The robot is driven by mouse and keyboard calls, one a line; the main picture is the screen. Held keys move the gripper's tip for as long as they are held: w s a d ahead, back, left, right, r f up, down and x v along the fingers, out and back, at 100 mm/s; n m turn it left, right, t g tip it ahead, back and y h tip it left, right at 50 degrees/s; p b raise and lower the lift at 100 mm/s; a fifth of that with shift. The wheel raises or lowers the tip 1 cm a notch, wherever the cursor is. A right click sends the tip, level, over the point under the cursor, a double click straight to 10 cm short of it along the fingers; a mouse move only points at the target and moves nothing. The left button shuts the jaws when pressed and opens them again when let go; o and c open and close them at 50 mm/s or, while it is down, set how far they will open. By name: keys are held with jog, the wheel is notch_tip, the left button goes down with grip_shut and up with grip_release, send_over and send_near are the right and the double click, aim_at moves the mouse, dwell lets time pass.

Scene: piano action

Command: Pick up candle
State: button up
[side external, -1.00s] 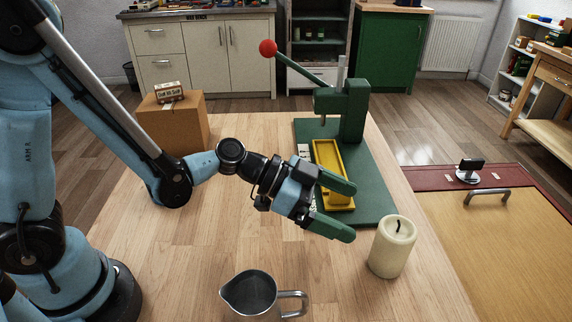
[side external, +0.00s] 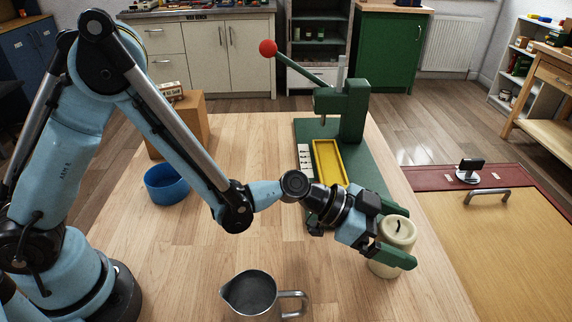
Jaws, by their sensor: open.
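The cream candle (side external: 400,232) with a dark wick stands upright near the right edge of the wooden table in the side view. My gripper (side external: 404,235) has green fingers spread apart at the candle. The near finger passes in front of the candle's lower part, and the far finger is at its upper left side, partly hidden. The fingers look to be on either side of the candle; I cannot tell whether they touch it.
A metal pitcher (side external: 254,293) stands at the front of the table. A green lever press (side external: 345,105) with a yellow tray (side external: 330,163) stands behind the gripper. A blue bowl (side external: 166,184) and a cardboard box (side external: 190,118) are at the left. The table's middle is clear.

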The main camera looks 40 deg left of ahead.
jog(key=c, duration=1.3)
jog(key=shift+r, duration=0.15)
